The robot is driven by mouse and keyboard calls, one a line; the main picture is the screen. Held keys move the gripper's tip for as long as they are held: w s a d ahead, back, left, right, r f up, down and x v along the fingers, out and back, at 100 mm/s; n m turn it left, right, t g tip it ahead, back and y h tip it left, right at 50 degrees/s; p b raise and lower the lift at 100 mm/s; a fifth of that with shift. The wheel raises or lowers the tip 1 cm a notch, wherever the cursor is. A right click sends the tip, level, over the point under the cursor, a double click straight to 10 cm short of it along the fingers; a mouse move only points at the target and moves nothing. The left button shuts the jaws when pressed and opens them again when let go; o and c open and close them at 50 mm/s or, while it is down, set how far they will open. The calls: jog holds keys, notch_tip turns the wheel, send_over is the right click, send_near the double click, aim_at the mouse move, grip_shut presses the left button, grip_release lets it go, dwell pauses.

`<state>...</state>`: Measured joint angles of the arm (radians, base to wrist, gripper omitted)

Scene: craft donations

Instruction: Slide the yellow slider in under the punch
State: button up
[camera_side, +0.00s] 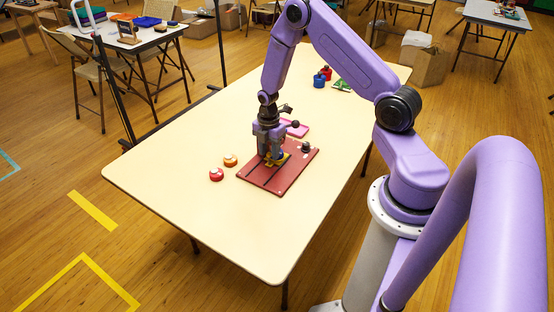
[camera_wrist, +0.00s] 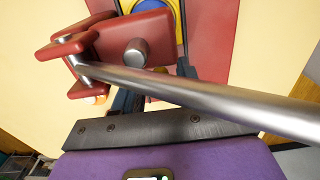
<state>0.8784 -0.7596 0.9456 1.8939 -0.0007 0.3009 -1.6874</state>
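The red base board (camera_side: 262,179) lies on the table, with dark straight lines on its bare part. My gripper (camera_side: 272,156) is down low over the board, pointing downward. The yellow slider (camera_side: 280,160) shows in part at the gripper's fingertips. In the wrist view, a yellow ring (camera_wrist: 179,8) around a blue disc (camera_wrist: 161,6) shows at the top edge. Beside it is the red punch frame (camera_wrist: 115,45) with a short metal cylinder (camera_wrist: 136,51). The long metal lever (camera_wrist: 200,95) crosses in front of my fingers. Whether they are shut on the slider is hidden.
A red round piece (camera_side: 216,174) and an orange one (camera_side: 230,160) lie left of the board. Blue (camera_side: 319,80) and red (camera_side: 327,72) pots stand farther back. The table's near part is clear.

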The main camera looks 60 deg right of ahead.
jog(key=shift+r, duration=3.75)
